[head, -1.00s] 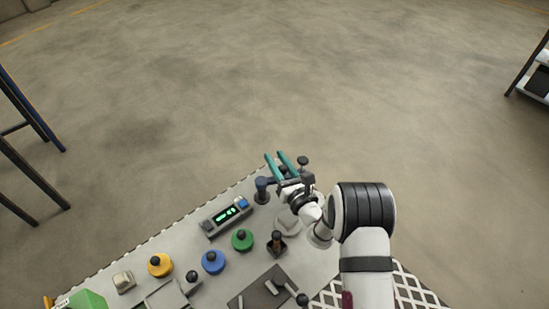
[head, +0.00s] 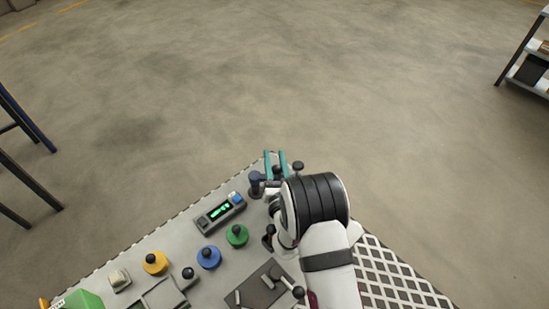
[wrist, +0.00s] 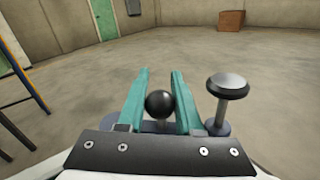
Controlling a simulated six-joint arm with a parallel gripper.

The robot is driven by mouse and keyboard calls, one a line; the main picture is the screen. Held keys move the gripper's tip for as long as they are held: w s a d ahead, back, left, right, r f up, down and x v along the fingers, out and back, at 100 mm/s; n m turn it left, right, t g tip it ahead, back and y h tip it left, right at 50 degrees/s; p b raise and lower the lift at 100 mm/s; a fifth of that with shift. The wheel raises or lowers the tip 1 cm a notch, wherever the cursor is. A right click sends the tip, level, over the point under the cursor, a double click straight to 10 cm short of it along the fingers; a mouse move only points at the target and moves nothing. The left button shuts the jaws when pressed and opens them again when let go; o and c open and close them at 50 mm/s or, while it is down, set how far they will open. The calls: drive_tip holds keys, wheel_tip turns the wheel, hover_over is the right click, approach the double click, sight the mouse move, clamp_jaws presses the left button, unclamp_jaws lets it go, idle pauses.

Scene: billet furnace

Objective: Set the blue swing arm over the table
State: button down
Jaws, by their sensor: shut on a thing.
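The blue swing arm (head: 255,182) stands at the far right corner of the grey table (head: 180,230) in the head view. Its dark blue post is on the left; my arm hides most of its bar. A black-topped knob (head: 298,165), seemingly at the bar's outer end, shows beyond my wrist. In the wrist view, this knob (wrist: 229,86) stands right of my fingers. My gripper (wrist: 159,72) has teal fingers on either side of a black ball (wrist: 160,104), which seems to be on the swing arm's bar. It is shut on it. The exact contact is partly hidden.
A display box (head: 220,213), a green knob (head: 237,235), a blue knob (head: 209,257) and a yellow knob (head: 155,262) stand on the table left of my arm. A dark plate with levers (head: 264,285) lies nearer. Open floor extends beyond the table.

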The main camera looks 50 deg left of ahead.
drive_tip(key=c, duration=0.6)
unclamp_jaws()
drive_tip(key=w+d+r, duration=0.1)
drive_tip(key=d+r, duration=0.2)
drive_tip(key=w+d+r, duration=0.2)
drive_tip(key=d+r, duration=0.2)
drive_tip(key=w+d+r, duration=0.2)
drive_tip(key=d+r, duration=0.1)
drive_tip(key=r, duration=0.1)
drive_tip(key=shift+w+d, duration=0.15)
drive_tip(key=shift+d, duration=0.1)
